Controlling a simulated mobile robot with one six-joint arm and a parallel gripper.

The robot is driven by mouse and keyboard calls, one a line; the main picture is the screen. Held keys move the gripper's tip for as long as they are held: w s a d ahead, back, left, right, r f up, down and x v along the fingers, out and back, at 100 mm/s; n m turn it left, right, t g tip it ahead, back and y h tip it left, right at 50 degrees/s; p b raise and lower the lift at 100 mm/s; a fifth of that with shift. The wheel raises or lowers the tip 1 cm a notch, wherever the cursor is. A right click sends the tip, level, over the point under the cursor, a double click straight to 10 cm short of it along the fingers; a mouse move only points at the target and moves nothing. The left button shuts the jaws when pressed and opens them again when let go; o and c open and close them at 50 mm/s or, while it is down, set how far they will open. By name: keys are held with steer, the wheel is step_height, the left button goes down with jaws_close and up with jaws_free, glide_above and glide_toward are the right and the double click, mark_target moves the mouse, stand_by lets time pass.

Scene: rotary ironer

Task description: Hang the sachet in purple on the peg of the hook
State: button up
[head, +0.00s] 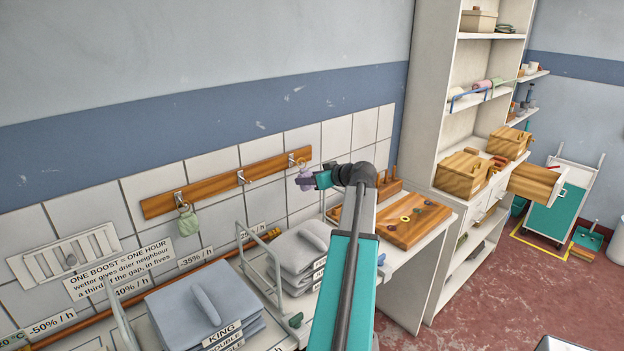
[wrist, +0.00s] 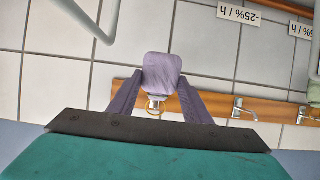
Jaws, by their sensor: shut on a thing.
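The purple sachet (head: 304,180) is in my gripper (head: 314,181), in front of the wall near the right end of the wooden hook rail (head: 215,187). In the wrist view the sachet (wrist: 162,72) sits between the two fingers of my gripper (wrist: 161,82), with a brass-coloured ring (wrist: 154,106) at its end. The rail's right peg (head: 292,160) is just above and left of the sachet in the head view. The middle peg (head: 242,178) is bare. I cannot tell whether the ring touches the right peg.
A green sachet (head: 187,220) hangs on the left peg. Below the rail are grey folded stacks (head: 205,309) and wire frames (head: 262,262). A wooden board (head: 415,220) lies on the white table at right, beside a tall shelf unit (head: 435,95).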

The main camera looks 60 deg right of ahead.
steer(key=shift+w+d, duration=0.2)
steer(key=shift+w, duration=0.3)
steer(key=shift+w+d+f+b, duration=0.15)
steer(key=shift+w+f+b, duration=0.5)
steer(key=shift+b, duration=0.4)
steer(key=shift+f, duration=0.1)
steer(key=o, duration=1.1)
steer(key=shift+s+b, duration=0.1)
steer(key=shift+b, duration=0.2)
steer(key=b+v, duration=0.4)
steer(key=v, duration=0.9)
steer(key=shift+s, duration=0.3)
